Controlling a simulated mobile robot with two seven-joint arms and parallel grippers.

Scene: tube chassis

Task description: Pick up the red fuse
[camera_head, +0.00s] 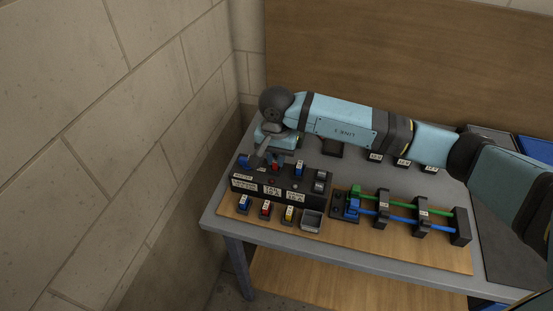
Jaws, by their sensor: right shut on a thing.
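A black fuse panel (279,187) with white labels stands at the left of the grey table. A red fuse (275,168) is at its upper middle, partly hidden by my right gripper (269,156). The right gripper comes down from above and is shut on this red fuse. I cannot tell whether the fuse is still seated or lifted. Another red fuse (266,208) stands in the front row, between a blue fuse (244,202) and a yellow fuse (289,214). My left gripper is not in view.
A small grey tray (312,221) is at the front. A rack with green and blue tubes (402,221) stands to the right. A block wall (120,130) is close on the left.

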